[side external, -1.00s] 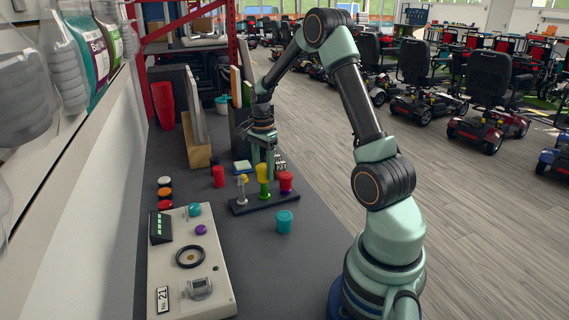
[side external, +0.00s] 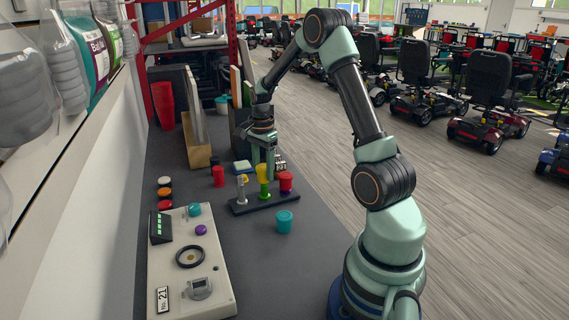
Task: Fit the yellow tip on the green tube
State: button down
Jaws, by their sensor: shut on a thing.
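A dark rack (side external: 262,204) on the bench holds a row of tubes. The green tube (side external: 263,190) stands upright in the middle of the rack. The yellow tip (side external: 264,173) is directly above it and appears to meet its top; I cannot tell whether it is seated. My gripper (side external: 268,172) points down just over the rack, shut on the yellow tip. Its fingers partly overlap the tip in this view.
In the rack, a pale tube with a yellow top (side external: 242,187) stands left and a red-topped tube (side external: 286,182) right.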

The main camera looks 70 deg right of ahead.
aim_at(264, 177)
jog(key=shift+f, duration=1.55)
dwell(0.8)
grip_release()
dwell(0.3)
jog(key=shift+r, duration=3.05)
jog(key=shift+a, duration=0.1)
